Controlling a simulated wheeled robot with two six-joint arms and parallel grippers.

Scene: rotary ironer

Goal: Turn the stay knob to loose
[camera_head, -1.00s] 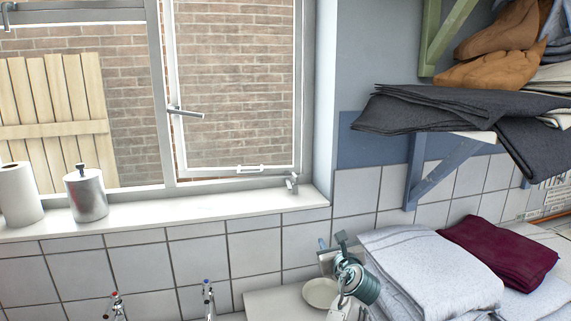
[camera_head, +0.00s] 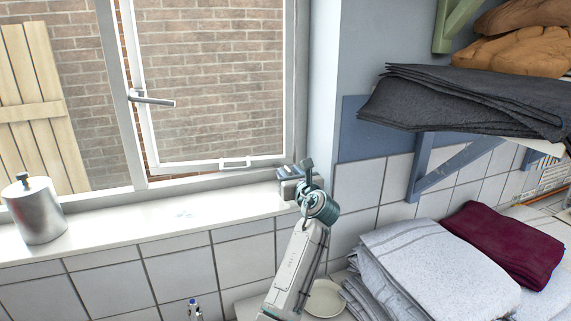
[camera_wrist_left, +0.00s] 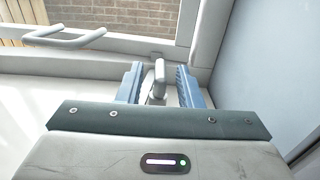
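The stay knob is a small grey upright knob on the window frame's lower right corner. In the left wrist view the stay knob (camera_wrist_left: 159,70) stands between the two blue fingers of my left gripper (camera_wrist_left: 160,84). The fingers are apart, with a gap visible on each side of the knob. In the head view my left gripper (camera_head: 296,172) is at the right end of the sill and hides most or all of the knob. My right gripper is not in view.
A white pull handle (camera_head: 235,163) is on the lower window frame, left of my gripper. A lever handle (camera_head: 152,100) is higher up. A metal canister (camera_head: 34,208) stands on the sill (camera_head: 150,222). Folded towels (camera_head: 435,265) lie at the lower right; a wall borders the window's right side.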

